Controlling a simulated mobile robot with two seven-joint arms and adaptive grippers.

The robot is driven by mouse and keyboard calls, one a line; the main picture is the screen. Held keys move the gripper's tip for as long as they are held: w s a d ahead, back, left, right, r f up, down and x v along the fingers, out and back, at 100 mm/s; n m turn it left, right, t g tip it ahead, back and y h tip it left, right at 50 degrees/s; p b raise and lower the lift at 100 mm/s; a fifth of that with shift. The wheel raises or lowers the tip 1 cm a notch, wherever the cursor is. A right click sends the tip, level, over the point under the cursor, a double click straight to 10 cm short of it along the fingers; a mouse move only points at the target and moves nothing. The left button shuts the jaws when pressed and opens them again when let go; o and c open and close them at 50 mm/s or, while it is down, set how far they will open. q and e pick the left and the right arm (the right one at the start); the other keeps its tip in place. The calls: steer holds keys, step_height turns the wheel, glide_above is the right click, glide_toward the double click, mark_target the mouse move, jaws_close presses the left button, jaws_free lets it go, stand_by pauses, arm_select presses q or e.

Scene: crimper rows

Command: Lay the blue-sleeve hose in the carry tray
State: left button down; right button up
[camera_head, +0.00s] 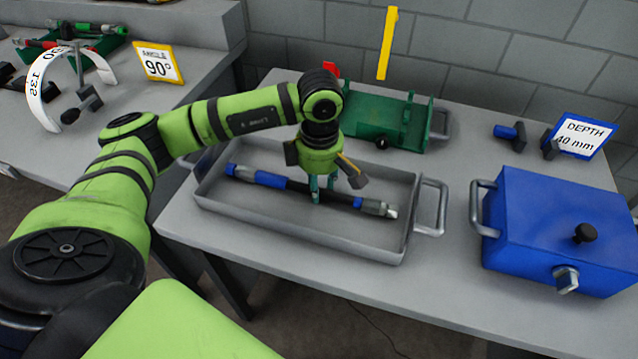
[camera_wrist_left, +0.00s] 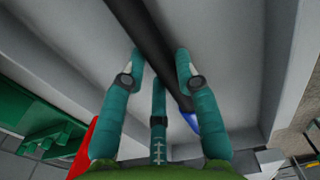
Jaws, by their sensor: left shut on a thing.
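The blue-sleeve hose (camera_head: 300,187) is black with a blue sleeve near its left end, a blue band near its right end and metal end fittings. It lies lengthwise within the walls of the grey carry tray (camera_head: 300,232). I cannot tell whether it touches the tray floor. My left gripper (camera_head: 323,196) points down into the tray and is shut on the hose near its middle. In the left wrist view the black hose (camera_wrist_left: 150,50) passes between the teal fingers (camera_wrist_left: 160,75), with some blue showing beside one finger. My right gripper is not in view.
A green fixture (camera_head: 385,118) stands behind the tray. A blue box (camera_head: 560,230) with a side handle is to the right, near a "DEPTH 40 mm" sign (camera_head: 580,137). The left bench holds a white gauge arc (camera_head: 40,90) and a green bin (camera_head: 95,45).

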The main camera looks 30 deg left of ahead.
arm_select(q)
steer(key=shift+f+b, duration=0.1)
steer(key=shift+b, duration=0.2)
stand_by(0.4)
steer(key=c, duration=0.9)
jaws_free()
steer(key=shift+o, duration=0.3)
step_height(320, 180, up, 12)
